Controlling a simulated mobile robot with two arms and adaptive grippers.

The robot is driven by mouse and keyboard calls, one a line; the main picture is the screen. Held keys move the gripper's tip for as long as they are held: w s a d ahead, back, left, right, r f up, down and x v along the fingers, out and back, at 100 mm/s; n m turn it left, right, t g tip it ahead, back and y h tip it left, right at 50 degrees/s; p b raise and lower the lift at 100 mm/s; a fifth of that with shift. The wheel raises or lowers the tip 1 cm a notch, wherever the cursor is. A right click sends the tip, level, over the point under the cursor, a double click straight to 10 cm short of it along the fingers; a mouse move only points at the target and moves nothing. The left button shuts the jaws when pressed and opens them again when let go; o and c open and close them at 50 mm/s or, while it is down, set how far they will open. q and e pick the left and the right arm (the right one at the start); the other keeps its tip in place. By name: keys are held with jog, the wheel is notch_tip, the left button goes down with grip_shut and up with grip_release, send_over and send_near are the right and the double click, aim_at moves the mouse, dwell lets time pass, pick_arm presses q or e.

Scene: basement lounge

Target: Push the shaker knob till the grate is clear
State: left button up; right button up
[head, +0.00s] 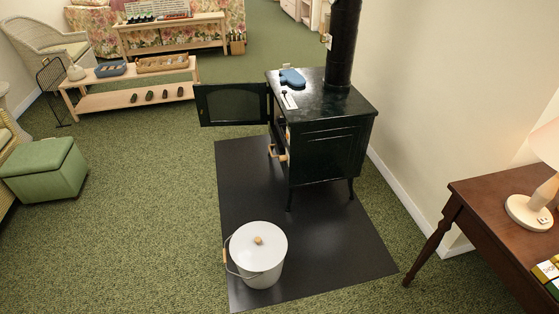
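A black stove (328,148) stands on a dark floor mat (330,255). Its door (232,104) is swung open to the left. Small light wooden parts (282,157) stick out low at the stove's left, front side; one of them may be the shaker knob, but they are too small to tell apart. The grate is hidden inside the stove, so I cannot see what lies on it. Neither of my grippers shows in the head view.
A white lidded bucket (257,258) stands on the mat in front. A blue mitt (291,77) and a small tool (289,99) lie on the stove top. A brown table (500,212) with a lamp is at right, a green ottoman (45,168) at left. Carpet between is clear.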

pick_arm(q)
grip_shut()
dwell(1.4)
